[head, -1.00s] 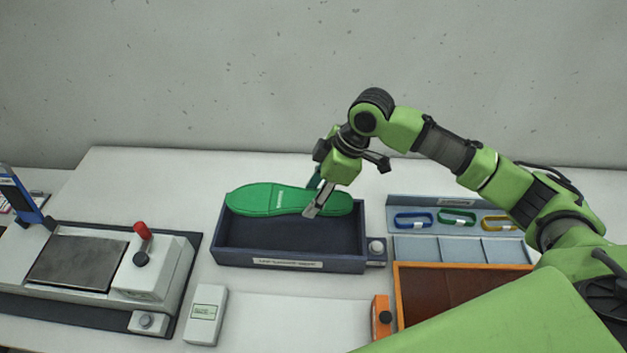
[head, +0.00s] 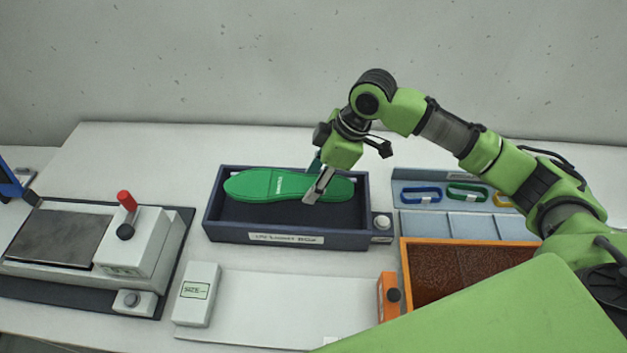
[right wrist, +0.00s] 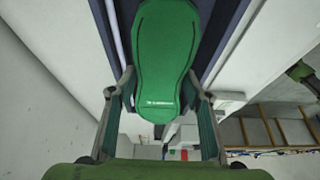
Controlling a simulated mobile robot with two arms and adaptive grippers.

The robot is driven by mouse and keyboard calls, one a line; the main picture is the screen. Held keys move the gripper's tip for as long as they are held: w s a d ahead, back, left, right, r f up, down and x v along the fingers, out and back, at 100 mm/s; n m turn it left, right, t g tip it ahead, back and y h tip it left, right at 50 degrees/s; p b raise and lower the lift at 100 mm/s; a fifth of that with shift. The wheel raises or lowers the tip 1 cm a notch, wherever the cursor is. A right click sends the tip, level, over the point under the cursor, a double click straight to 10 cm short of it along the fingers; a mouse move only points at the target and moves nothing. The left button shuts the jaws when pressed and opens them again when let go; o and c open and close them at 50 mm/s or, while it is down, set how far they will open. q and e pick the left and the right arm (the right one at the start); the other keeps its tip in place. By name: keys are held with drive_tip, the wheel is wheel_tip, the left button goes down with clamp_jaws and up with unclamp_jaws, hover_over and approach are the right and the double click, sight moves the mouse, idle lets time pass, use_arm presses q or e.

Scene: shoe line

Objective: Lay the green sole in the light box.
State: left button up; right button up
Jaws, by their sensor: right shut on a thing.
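The green sole (head: 265,184) is a flat shoe sole lying roughly level within the light box, near its back wall. The light box (head: 222,232) is a dark blue open tray with a white label on its front. My right gripper (head: 317,188) is shut on the sole across its right part, reaching down from above. In the right wrist view the sole (right wrist: 165,60) runs away between the two fingers (right wrist: 160,103). I cannot tell whether the sole touches the box floor. My left gripper is not in view.
A grey press with a red-topped lever (head: 126,215) stands at left. A white size device (head: 197,293) is in front of the box. At right are a blue tray with coloured rings (head: 466,225) and an orange-rimmed brown tray (head: 402,270). A small knob unit (head: 382,228) adjoins the box.

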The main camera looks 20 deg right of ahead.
drive_tip(key=shift+f+b, duration=1.05)
drive_tip(key=shift+f, duration=2.8)
drive_tip(key=o, duration=1.4)
drive_tip(key=shift+c, duration=0.2)
drive_tip(key=shift+r, duration=0.1)
drive_tip(key=v, duration=1.2)
